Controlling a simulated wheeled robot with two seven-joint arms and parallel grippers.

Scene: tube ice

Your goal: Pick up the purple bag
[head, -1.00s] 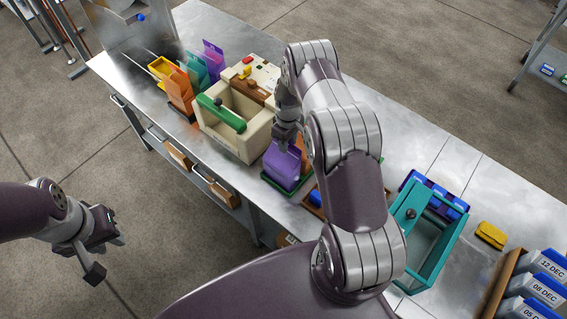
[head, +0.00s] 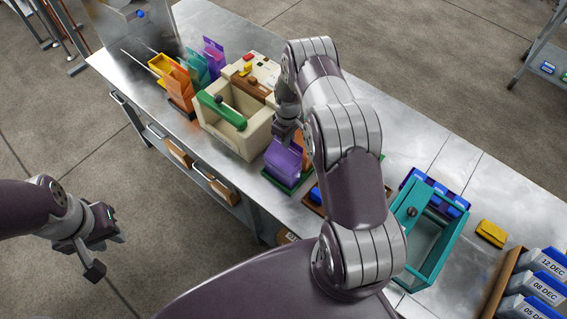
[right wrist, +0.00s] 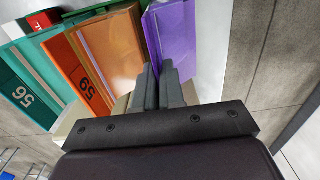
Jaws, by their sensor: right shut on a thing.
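The purple bag (head: 284,160) hangs upright from my right gripper (head: 287,134), just above a green-rimmed tray on the bench. In the right wrist view the purple bag (right wrist: 174,36) runs down to the fingertips (right wrist: 158,84), which are shut on its edge. An orange bag marked 59 (right wrist: 108,48) stands close beside it there. My right arm hides part of the area to the right of the bag in the head view. My left gripper (head: 104,250) is open and empty, off the bench's front side at the left.
A cream box with a green handle (head: 222,112) stands left of the purple bag. A rack of coloured bags, including another purple one (head: 213,54), stands further left. A teal open-topped box (head: 440,246) and a yellow pouch (head: 491,233) are at right.

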